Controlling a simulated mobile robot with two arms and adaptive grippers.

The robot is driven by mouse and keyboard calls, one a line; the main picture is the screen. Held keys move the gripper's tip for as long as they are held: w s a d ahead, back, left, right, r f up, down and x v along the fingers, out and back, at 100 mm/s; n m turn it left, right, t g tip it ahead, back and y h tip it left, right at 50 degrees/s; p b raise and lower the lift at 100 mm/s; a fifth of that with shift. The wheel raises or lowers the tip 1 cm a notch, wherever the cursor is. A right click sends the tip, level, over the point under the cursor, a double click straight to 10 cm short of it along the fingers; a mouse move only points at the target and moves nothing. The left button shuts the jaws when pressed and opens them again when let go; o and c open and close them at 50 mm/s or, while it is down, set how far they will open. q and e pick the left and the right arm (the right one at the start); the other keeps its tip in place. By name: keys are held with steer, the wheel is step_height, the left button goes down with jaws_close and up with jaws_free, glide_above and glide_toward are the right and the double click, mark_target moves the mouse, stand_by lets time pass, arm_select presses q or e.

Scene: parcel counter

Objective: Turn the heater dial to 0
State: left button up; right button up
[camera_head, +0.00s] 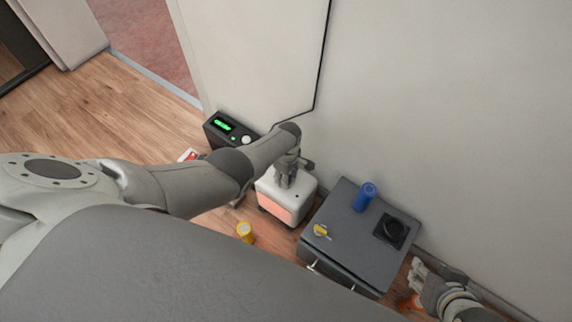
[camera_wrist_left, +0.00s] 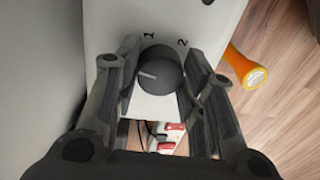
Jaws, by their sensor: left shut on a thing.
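The heater (camera_head: 288,205) is a small white box with a glowing orange-pink front, standing on the floor by the wall. Its dark round dial (camera_wrist_left: 158,72) shows in the left wrist view, with a pale pointer mark aimed left. The numbers 1 and 2 are printed above the dial; no 0 is visible. My left gripper (camera_head: 285,179) is over the heater's top, pointing down. In the left wrist view its fingers (camera_wrist_left: 157,85) are shut on the dial from both sides. My right gripper (camera_head: 418,275) is at the lower right, away from the heater; its opening is unclear.
A black device with green display (camera_head: 222,124) is behind my left arm.

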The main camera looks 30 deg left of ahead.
arm_select(q)
steer(key=shift+w+n, duration=0.1)
steer(key=shift+n, duration=0.7)
arm_select(e)
steer(key=shift+s+d, duration=0.1)
steer(key=shift+s, duration=0.1)
arm_select(q)
steer(key=shift+a, duration=0.1)
steer(key=o, duration=1)
arm_select(e)
steer(key=shift+s+f, duration=0.1)
steer(key=shift+s+f, duration=0.1)
arm_select(q)
steer(key=shift+r, duration=0.1)
steer(key=shift+r, duration=0.6)
step_height(320, 180, up, 11)
steer(key=shift+w+f, duration=0.15)
steer(key=shift+w, duration=0.15)
